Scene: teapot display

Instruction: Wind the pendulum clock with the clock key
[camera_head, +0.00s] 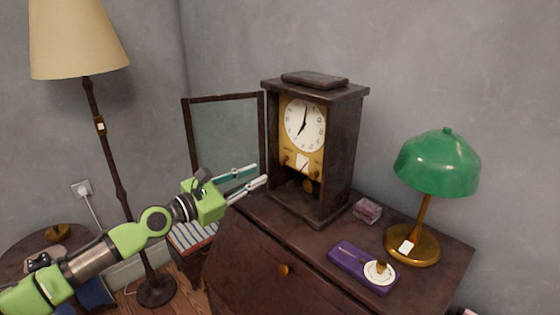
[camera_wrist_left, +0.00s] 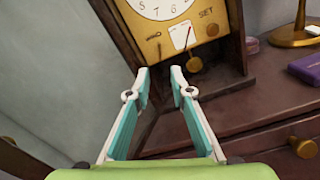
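The pendulum clock (camera_head: 342,140) stands upright on the dark chest, its glass door (camera_head: 225,130) swung open to the left. Its white dial (camera_head: 305,124) sits on a brass plate with a white card; a round brass pendulum bob (camera_head: 308,186) hangs below. In the left wrist view the brass plate (camera_wrist_left: 160,38) is marked SET beside a round fitting. I cannot make out the clock key for sure. My right gripper is out of view.
A purple box (camera_head: 346,262) with a white disc and small brass piece lies on the chest (camera_head: 250,248). A small pinkish box (camera_head: 367,211) and green lamp (camera_head: 437,165) stand right of the clock. A floor lamp (camera_head: 105,140) stands left, behind my left arm.

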